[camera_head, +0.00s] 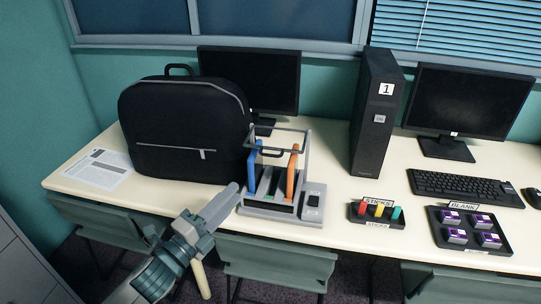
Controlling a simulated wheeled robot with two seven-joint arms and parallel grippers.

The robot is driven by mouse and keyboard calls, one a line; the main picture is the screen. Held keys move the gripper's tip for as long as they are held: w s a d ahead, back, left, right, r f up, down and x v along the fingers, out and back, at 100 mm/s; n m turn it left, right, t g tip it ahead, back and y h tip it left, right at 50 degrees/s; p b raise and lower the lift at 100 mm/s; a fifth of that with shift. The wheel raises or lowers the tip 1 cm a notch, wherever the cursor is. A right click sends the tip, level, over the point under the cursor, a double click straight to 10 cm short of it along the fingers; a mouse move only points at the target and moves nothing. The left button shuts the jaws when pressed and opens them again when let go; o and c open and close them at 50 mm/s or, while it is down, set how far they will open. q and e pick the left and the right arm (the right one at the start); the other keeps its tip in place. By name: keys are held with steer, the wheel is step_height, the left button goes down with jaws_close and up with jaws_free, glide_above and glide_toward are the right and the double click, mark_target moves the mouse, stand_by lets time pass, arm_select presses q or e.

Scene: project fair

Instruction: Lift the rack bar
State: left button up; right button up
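The rack (268,211) stands on the table, with a grey base, a thin pale frame, a blue upright piece (253,167) and an orange upright piece (291,173). A thin dark bar (271,154) with a raised middle runs across between the tops of these pieces; I take it as the rack bar. My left gripper (228,196) is at the front left of the rack, low beside its base and below the bar. It points toward the rack and holds nothing that I can see. Its finger gap is not clear. My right gripper is not in view.
A black backpack (185,120) stands close left of the rack. A black computer tower (374,110) stands behind right. A tray of coloured sticks (377,212), a tray of purple blocks (470,230) and a keyboard (460,186) lie right. Chairs (278,262) stand at the table's front.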

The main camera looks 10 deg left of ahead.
mark_target(270, 155)
arm_select(q)
steer(key=shift+w, duration=0.15)
